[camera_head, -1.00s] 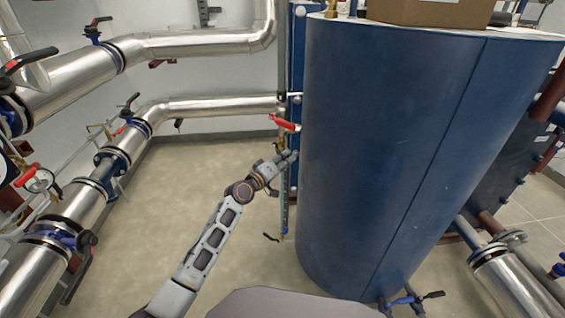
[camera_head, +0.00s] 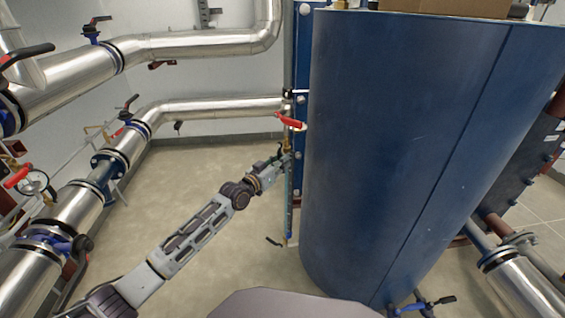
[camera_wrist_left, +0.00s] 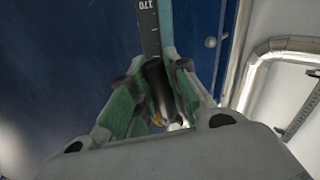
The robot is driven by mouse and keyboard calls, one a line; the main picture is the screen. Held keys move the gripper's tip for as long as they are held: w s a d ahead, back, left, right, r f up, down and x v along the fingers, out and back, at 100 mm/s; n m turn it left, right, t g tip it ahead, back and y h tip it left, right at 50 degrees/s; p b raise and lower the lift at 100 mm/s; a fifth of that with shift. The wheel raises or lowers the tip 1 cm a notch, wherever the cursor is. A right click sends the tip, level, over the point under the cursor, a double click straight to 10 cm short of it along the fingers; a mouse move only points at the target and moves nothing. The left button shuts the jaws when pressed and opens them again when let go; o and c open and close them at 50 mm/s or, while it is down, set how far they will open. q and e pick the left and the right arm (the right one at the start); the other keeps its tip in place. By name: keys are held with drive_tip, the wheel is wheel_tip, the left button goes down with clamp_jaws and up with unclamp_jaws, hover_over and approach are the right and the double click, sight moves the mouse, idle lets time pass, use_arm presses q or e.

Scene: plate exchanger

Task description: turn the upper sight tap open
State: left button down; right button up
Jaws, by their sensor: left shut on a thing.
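The sight gauge (camera_head: 288,205) is a thin upright column in front of a blue panel, left of the big blue tank. My left gripper (camera_head: 283,155) is at its upper part, just below a red lever (camera_head: 290,121). In the left wrist view the left gripper (camera_wrist_left: 158,95) is closed around a dark piece, which looks like the lever of the upper sight tap (camera_wrist_left: 157,82). A brassy bit shows below it, and a dark scale marked 170 (camera_wrist_left: 149,25) rises behind. The fingers hide most of the tap, so its angle is unclear. My right gripper is out of view.
The blue tank (camera_head: 400,150) stands close on the right of the gripper. A lower tap lever (camera_head: 273,241) sticks out left near the gauge's foot. Silver pipes (camera_head: 190,44) with valves run along the left and back. The floor (camera_head: 190,185) left of the gauge is clear.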

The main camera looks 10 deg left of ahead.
use_arm(q)
drive_tip(key=shift+w+a+f+m, duration=0.15)
drive_tip(key=shift+a+m, duration=0.15)
drive_tip(key=shift+m, duration=0.25)
drive_tip(key=shift+w+a+m, duration=0.15)
drive_tip(key=shift+a+m, duration=0.1)
drive_tip(key=shift+m, duration=0.3)
drive_tip(key=c, duration=1.3)
unclamp_jaws()
drive_tip(key=shift+c, duration=0.2)
drive_tip(key=shift+s, duration=0.1)
drive_tip(key=v, duration=1.1)
drive_tip(key=shift+s+a, duration=0.2)
drive_tip(key=shift+s, duration=0.15)
